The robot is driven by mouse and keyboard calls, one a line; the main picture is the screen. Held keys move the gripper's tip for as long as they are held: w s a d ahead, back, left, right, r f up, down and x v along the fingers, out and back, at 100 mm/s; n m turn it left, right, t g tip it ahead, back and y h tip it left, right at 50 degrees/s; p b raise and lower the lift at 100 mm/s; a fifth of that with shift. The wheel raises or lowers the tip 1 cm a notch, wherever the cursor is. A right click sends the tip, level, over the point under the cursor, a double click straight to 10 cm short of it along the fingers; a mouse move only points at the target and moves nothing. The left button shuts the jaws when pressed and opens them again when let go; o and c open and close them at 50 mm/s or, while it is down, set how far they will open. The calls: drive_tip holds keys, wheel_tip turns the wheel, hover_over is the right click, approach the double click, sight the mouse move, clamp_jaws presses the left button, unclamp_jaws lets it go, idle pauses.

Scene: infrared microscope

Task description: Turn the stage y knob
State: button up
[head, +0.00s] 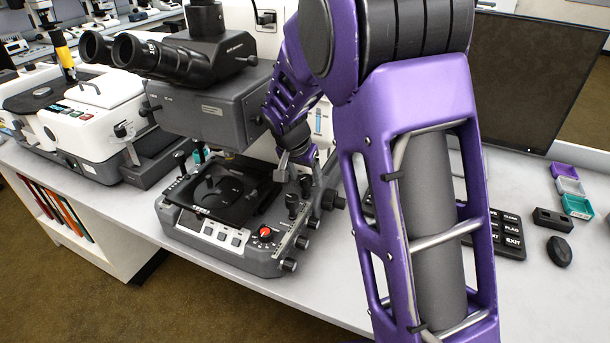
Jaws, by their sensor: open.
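The infrared microscope (225,105) stands on the bench, with its black stage (255,196) above a grey base (235,255). Several dark knobs are at the base's right side, including an upright one (292,206), a larger one (328,200) and a low front one (288,265). I cannot tell which is the stage y knob; labels are too small to read. My gripper (298,172) is open, pointing down above the right rear of the stage, near the upright knobs. Contact with a knob is not clear. My arm hides part of the microscope's right side.
A white instrument (85,115) stands left of the microscope. To the right are a dark monitor (530,75), a black keypad (508,235), a mouse (559,252) and small coloured trays (577,206).

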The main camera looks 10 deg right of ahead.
clamp_jaws()
drive_tip(key=shift+d+n+t+y, duration=0.1)
drive_tip(key=shift+n+t+y, duration=0.35)
drive_tip(key=shift+n, duration=1.15)
unclamp_jaws()
drive_tip(key=p+v, duration=0.1)
drive_tip(key=v, duration=1.6)
drive_tip(key=shift+r+p, duration=0.25)
drive_tip(key=shift+p, duration=0.1)
